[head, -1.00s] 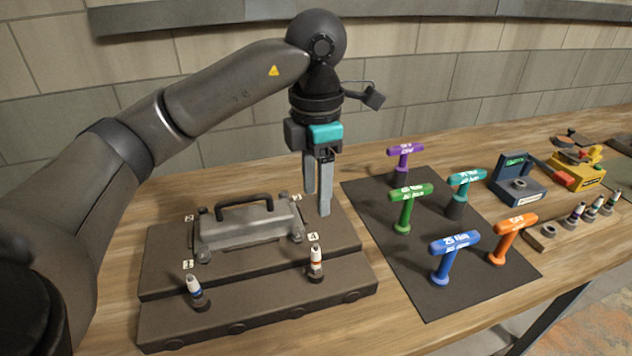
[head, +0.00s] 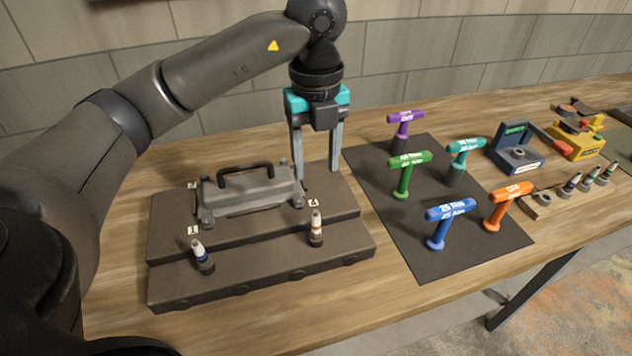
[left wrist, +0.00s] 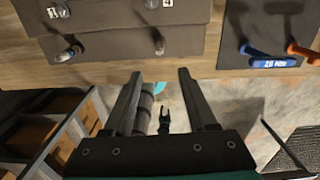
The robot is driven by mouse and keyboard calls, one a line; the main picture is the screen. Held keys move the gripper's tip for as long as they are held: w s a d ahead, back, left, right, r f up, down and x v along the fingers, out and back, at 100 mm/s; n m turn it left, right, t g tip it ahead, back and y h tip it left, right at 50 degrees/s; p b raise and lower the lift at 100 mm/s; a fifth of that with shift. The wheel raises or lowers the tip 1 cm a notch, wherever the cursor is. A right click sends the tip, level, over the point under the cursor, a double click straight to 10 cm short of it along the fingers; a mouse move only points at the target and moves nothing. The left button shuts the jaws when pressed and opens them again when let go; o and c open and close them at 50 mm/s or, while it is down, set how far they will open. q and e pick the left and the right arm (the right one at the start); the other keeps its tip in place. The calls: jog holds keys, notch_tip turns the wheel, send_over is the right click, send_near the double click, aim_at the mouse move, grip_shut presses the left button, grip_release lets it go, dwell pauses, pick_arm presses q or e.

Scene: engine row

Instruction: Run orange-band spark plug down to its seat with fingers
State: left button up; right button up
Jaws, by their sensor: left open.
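The orange-band spark plug (head: 316,228) stands upright in the front right of the dark engine block (head: 255,262), beside a number tag. Its white top and orange band show; its lower end is hidden in the block. My left gripper (head: 317,174) is open and empty, with its fingers pointing down above the back right of the block. In the head picture it is above and behind the plug, not touching it. In the left wrist view the plug (left wrist: 158,42) lies beyond the open fingertips (left wrist: 159,74).
A blue-band plug (head: 202,258) stands at the block's front left. A grey cover with a black handle (head: 246,178) sits on the block. On the right, a black mat (head: 420,255) holds several coloured T-handle tools. Farther right are a tester (head: 516,150) and a plug rack (head: 545,207).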

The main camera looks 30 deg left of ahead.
aim_at(316, 212)
pick_arm(q)
notch_tip(316, 212, down, 15)
jog(key=shift+r, duration=0.2)
jog(key=shift+c, duration=0.3)
grip_shut()
dwell(0.4)
